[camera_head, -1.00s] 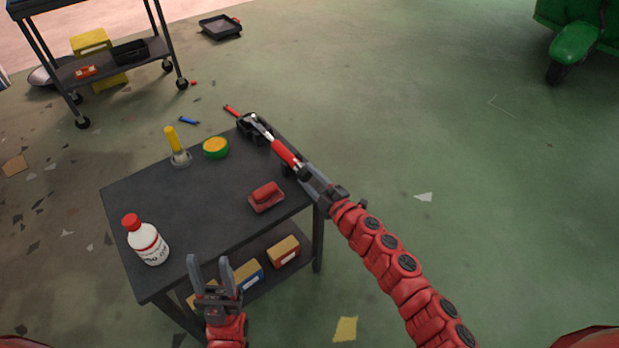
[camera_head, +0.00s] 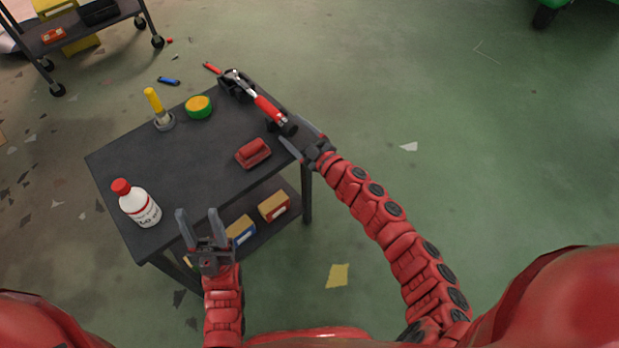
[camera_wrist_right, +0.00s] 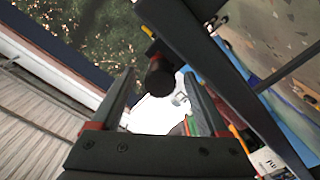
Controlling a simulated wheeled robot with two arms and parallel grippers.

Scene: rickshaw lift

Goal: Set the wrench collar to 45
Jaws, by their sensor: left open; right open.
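The wrench (camera_head: 264,106) has a red handle, a silver shaft and a black end. It rests on a black holder (camera_head: 235,88) at the far right corner of the dark table, its black end pointing toward my right gripper. My right gripper (camera_head: 293,132) is open at that black end, with one finger on either side. In the right wrist view the black round end (camera_wrist_right: 160,76) shows between the fingertips; contact cannot be told. The scale on the collar is too small to read. My left gripper (camera_head: 197,212) is open and empty above the table's near edge.
The dark table (camera_head: 205,160) holds a white bottle with a red cap (camera_head: 138,204), a red brush-like block (camera_head: 253,153), a green-yellow roll (camera_head: 199,107) and a yellow-handled tool (camera_head: 154,103). Boxes (camera_head: 273,206) stand on its lower shelf.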

